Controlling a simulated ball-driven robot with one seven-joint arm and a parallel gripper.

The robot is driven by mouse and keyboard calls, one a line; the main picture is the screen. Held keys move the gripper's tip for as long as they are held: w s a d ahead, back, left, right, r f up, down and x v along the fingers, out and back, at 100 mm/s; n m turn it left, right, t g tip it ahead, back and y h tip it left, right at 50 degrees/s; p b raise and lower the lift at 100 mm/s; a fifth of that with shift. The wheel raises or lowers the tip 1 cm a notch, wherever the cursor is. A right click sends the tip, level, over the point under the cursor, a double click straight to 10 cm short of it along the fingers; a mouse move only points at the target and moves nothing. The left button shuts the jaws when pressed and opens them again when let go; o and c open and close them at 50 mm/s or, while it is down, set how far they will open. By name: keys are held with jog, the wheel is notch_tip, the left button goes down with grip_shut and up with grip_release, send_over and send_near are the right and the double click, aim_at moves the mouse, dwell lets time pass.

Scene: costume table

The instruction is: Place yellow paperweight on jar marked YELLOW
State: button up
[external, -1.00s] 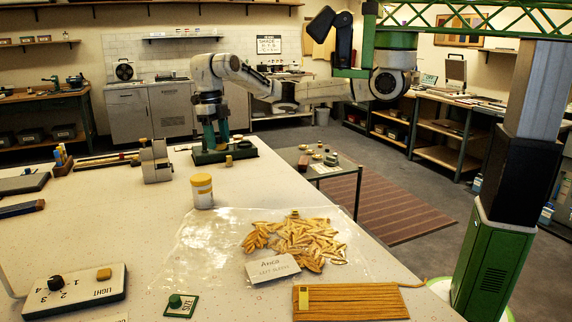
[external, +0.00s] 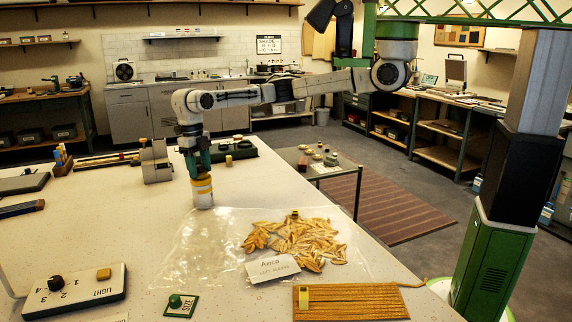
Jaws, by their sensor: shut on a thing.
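The jar (external: 204,198), white with yellow bands, stands on the table left of the clear plastic sheet. My gripper (external: 199,174) points straight down at the jar's top. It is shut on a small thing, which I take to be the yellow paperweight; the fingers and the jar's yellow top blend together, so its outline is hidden. I cannot tell whether it touches the jar. The jar's lettering is too small to read. A small yellow block (external: 229,161) stands behind, by the dark green tray (external: 222,153).
A pile of orange-brown pieces (external: 300,243) lies on the clear sheet with a name card (external: 272,266). A grey metal holder (external: 156,163) stands left of my gripper. A light switch box (external: 75,290) is at the front left. The table's middle left is clear.

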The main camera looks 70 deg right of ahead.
jog(key=o, duration=1.2)
jog(key=shift+f, duration=0.1)
jog(key=shift+o, duration=0.2)
notch_tip(320, 180, up, 12)
jog(key=w+b, duration=0.1)
jog(key=b, duration=0.1)
jog(key=shift+w, duration=0.2)
jog(key=shift+d, duration=0.1)
